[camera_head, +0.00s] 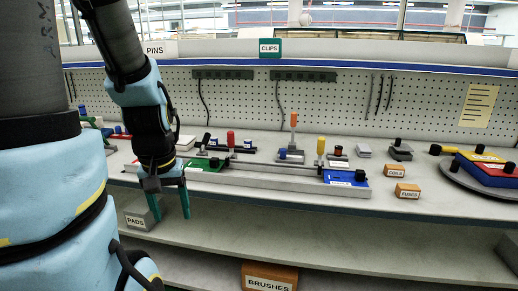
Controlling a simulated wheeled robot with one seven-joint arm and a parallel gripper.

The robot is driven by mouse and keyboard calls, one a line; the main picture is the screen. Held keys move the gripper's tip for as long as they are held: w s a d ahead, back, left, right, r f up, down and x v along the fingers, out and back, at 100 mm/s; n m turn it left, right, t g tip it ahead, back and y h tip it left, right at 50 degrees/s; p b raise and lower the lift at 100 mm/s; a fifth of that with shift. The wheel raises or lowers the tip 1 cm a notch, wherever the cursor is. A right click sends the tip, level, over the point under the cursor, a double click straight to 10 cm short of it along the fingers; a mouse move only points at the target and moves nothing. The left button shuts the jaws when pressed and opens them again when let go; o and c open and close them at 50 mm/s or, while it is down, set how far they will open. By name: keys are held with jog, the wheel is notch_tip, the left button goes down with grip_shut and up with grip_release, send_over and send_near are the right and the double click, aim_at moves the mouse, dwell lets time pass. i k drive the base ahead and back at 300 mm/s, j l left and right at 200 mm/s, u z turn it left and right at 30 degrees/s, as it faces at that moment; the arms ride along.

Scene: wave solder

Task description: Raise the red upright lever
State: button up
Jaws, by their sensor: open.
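The red upright lever (231,139) is a short red handle standing upright on the bench, left of the middle, just behind the long grey rail. My gripper (168,206) hangs pointing down in front of the bench, left of the lever and nearer to the camera. Its two teal fingers are apart with nothing between them. It does not touch the lever. The lever's foot is partly hidden by the fixtures in front of it.
An orange upright handle (294,121) and a yellow one (321,146) stand to the right. A green block (204,165) and a blue block (346,178) sit along the grey rail (270,181). A grey PADS box (138,217) is beside my gripper.

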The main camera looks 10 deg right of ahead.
aim_at(231, 134)
jog(key=i+l+u, duration=0.3)
jog(key=i, duration=0.2)
jog(key=i+l+u, duration=0.3)
jog(key=i, duration=0.15)
